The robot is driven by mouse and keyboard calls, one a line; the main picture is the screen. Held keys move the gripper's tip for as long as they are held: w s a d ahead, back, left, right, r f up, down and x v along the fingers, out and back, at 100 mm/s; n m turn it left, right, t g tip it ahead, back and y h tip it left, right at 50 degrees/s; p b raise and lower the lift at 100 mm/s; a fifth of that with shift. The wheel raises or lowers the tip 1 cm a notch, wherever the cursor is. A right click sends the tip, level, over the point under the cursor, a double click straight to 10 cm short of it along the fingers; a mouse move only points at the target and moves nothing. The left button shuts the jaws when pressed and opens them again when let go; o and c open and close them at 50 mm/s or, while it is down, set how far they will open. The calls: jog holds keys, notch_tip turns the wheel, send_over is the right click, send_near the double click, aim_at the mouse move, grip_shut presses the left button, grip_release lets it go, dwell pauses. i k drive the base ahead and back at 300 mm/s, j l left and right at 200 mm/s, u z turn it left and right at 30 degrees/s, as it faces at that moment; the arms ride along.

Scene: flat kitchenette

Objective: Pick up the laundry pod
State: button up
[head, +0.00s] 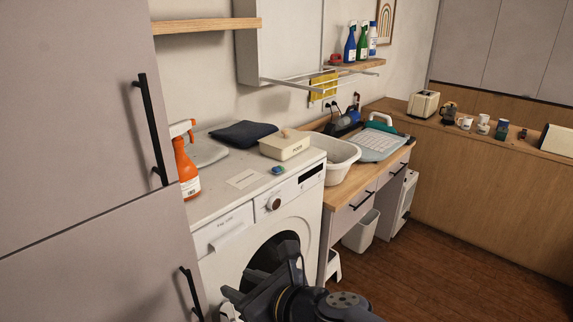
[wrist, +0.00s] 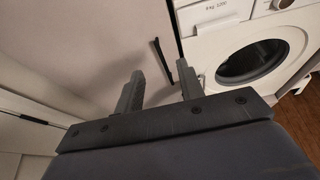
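A small blue and green laundry pod (head: 278,170) lies on top of the white washing machine (head: 235,188), near its front edge. It is in front of a cream box (head: 284,146) with lettering on its side. My gripper (head: 258,272) is low in front of the washing machine door, below and apart from the pod. In the wrist view my gripper (wrist: 160,82) has its two fingers apart with nothing between them. The pod does not show in the wrist view.
A white basin (head: 335,155) stands to the right. A tall cabinet (head: 75,120) closes the left side. Floor (head: 450,265) is clear at right.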

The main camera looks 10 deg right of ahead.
aim_at(277, 170)
jog(key=i+l+z, duration=0.1)
jog(key=i+l, duration=0.6)
jog(key=i, duration=0.2)
jog(key=i+j+z, duration=0.15)
jog(key=i+j, duration=0.1)
jog(key=i, duration=0.1)
